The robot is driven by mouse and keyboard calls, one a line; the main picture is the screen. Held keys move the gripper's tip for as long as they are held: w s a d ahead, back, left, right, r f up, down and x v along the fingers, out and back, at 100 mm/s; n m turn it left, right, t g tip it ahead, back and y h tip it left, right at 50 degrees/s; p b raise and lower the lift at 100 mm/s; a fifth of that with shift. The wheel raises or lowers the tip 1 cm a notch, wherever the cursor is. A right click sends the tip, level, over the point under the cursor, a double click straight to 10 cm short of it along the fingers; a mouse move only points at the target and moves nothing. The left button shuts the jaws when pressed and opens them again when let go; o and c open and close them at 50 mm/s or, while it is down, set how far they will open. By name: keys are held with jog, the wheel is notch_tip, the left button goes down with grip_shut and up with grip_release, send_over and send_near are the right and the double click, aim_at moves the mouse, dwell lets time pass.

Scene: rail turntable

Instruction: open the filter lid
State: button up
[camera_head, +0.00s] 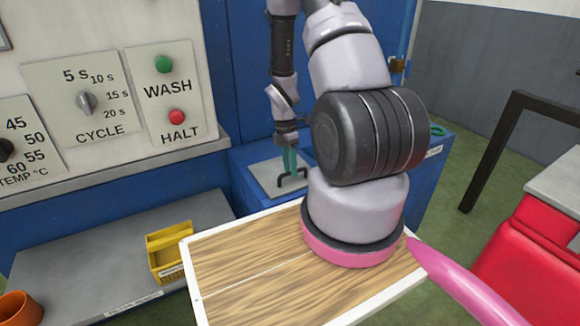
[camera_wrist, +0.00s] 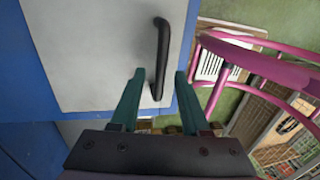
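The filter lid (camera_head: 262,176) is a light grey plate on top of a blue cabinet, with a black bar handle (camera_head: 281,183). It looks flat and closed. In the wrist view the lid (camera_wrist: 90,50) fills the upper left, and its handle (camera_wrist: 161,45) runs up from between my fingertips. My gripper (camera_head: 289,160) points down at the handle with its teal fingers. In the wrist view my gripper (camera_wrist: 158,74) is open, with a gap between each finger and the handle's near end. I cannot tell how far above the handle the tips are.
The panel with a green WASH button (camera_head: 164,64) and red HALT button (camera_head: 177,117) stands left of my arm. A yellow bin (camera_head: 170,250) sits on the grey bench (camera_head: 95,275). A red object (camera_head: 530,260) is at the right. Green floor shows beyond the cabinet.

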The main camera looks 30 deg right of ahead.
grip_shut()
dwell(1.3)
